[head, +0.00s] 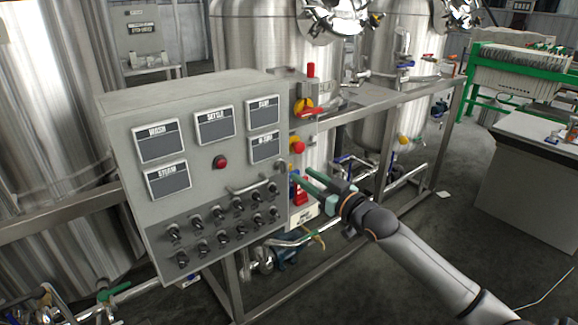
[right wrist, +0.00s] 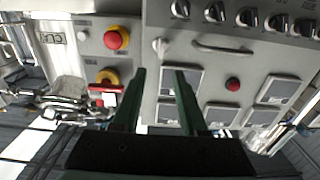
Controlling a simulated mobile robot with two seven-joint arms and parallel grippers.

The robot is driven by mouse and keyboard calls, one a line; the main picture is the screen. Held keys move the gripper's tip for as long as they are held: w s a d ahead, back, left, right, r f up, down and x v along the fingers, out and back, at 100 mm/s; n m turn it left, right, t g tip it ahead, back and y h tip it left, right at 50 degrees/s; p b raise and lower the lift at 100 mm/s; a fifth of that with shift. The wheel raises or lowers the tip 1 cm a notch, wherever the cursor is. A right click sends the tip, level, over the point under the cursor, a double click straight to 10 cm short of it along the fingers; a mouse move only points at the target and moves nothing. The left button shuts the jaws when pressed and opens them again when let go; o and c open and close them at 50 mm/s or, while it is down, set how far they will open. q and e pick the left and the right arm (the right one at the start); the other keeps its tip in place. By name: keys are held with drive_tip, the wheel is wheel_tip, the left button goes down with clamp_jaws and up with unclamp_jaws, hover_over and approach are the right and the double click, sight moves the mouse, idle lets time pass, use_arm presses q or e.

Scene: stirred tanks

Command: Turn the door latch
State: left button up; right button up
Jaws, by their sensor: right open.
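The door latch (head: 281,167) is a small grey turn-knob near the right edge of the grey control cabinet (head: 186,92). In the right wrist view the latch (right wrist: 160,45) lies just beyond the fingertips, roughly in line with the gap between them. My right gripper (head: 304,177) is to the right of the latch in the head view. Its two green fingers are apart with nothing between them, and they show no contact with the latch. The right gripper also fills the lower middle of the right wrist view (right wrist: 160,72). My left gripper is not in view.
A bar handle (head: 250,184) sits left of the latch, above rows of black knobs (head: 220,215). A red button (head: 297,146) and a red-yellow switch (head: 303,106) are on the side panel right of the cabinet. A steel frame rail (head: 390,98) runs behind my right arm.

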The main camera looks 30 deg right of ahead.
sight(285, 163)
drive_tip(key=shift+w+a, duration=0.2)
drive_tip(key=shift+w, duration=1.55)
drive_tip(key=shift+w+a, duration=0.15)
drive_tip(key=shift+w, duration=1.55)
clamp_jaws()
